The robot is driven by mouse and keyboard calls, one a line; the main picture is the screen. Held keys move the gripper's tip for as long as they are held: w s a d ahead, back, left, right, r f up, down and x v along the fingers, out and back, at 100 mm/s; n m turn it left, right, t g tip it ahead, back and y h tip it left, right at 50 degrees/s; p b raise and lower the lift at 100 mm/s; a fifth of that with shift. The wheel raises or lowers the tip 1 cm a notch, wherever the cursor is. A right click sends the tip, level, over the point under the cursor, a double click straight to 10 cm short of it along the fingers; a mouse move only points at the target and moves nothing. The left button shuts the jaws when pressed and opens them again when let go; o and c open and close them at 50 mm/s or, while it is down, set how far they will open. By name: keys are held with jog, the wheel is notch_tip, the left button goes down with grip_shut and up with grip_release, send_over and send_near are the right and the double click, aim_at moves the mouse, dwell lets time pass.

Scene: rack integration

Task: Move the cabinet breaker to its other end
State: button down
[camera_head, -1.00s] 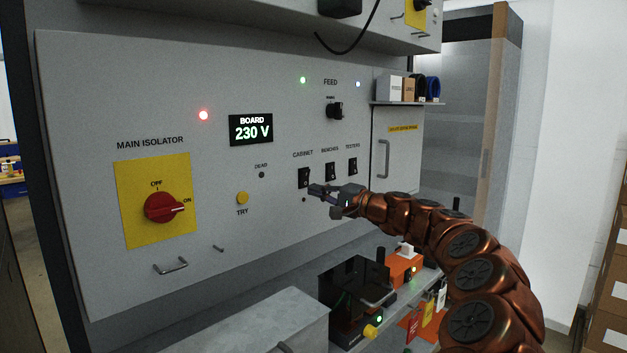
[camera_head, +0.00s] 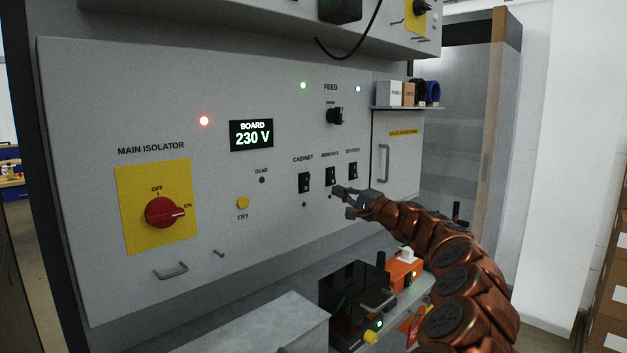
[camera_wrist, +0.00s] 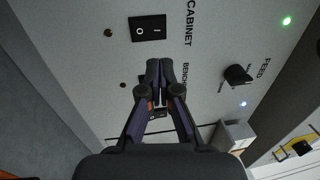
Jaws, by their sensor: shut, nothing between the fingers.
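The cabinet breaker (camera_head: 304,183) is a black rocker on the grey panel, left of two similar ones. It also shows in the wrist view (camera_wrist: 148,28), with white O and I marks; I cannot tell which end is pressed in. My gripper (camera_head: 340,190) is in front of the panel, to the right of the cabinet breaker, near the lower part of the benches breaker (camera_head: 330,177). In the wrist view my gripper (camera_wrist: 160,66) has its fingertips together and empty, apart from the cabinet breaker. The benches breaker is mostly hidden behind the fingers there.
The testers breaker (camera_head: 353,171) is further right. The main isolator (camera_head: 164,212) points toward ON, and the display (camera_head: 251,135) reads BOARD 230 V. A feed knob (camera_head: 335,116) sits above. A bench (camera_head: 260,328) with a dark box (camera_head: 352,288) projects below the panel.

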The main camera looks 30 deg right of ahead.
jog(key=p, duration=0.3)
send_near(307, 178)
jog(key=x, duration=0.5)
jog(key=shift+w+r, duration=0.1)
jog(key=shift+r, duration=0.1)
jog(key=shift+p+x, duration=0.35)
jog(key=shift+x, duration=0.6)
jog(key=shift+a+f, duration=0.1)
jog(key=shift+f, duration=0.05)
